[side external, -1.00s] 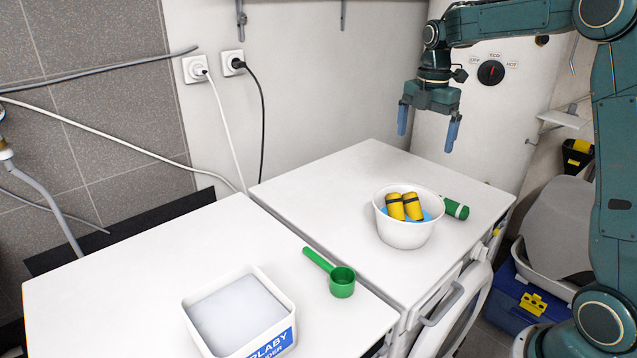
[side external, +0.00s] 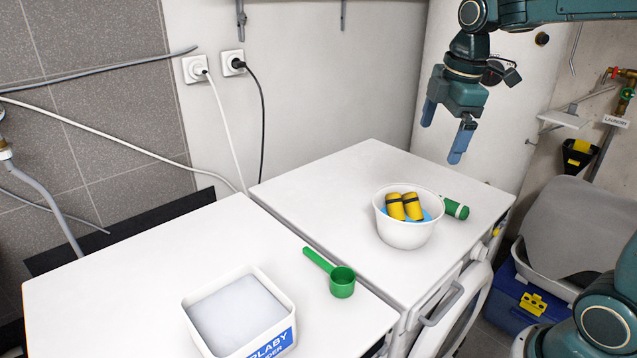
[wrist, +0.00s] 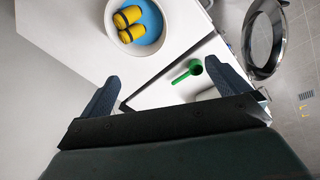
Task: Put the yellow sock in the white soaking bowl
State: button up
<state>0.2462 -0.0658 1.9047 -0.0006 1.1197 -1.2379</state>
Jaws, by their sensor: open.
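Two yellow rolled socks (side external: 404,207) with dark bands lie side by side in the white soaking bowl (side external: 402,234), on its blue contents. The bowl stands on the right-hand white machine top. In the wrist view the socks (wrist: 129,24) and the bowl (wrist: 164,55) show at the top. My gripper (side external: 443,138) is open and empty, in the air above and a little right of the bowl, clear of it. In the wrist view its fingers (wrist: 162,80) are wide apart with nothing between them.
A green roll (side external: 455,208) with a pale band lies just right of the bowl. A green scoop (side external: 341,281) and a white tub of powder (side external: 245,340) stand on the left-hand top (side external: 130,290). A narrow gap separates the two tops. The back of the right-hand top is clear.

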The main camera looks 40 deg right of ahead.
jog(key=s+a+f+m+t, duration=0.1)
jog(key=s+a+m, duration=0.3)
jog(key=s, duration=0.4)
jog(key=s+a+f+m+t, duration=0.2)
jog(key=s+a+m, duration=0.2)
jog(key=s+m, duration=0.3)
jog(key=shift+s+a+t, duration=0.25)
jog(key=shift+s+t, duration=0.05)
jog(key=shift+s, duration=0.3)
jog(key=shift+f, duration=0.1)
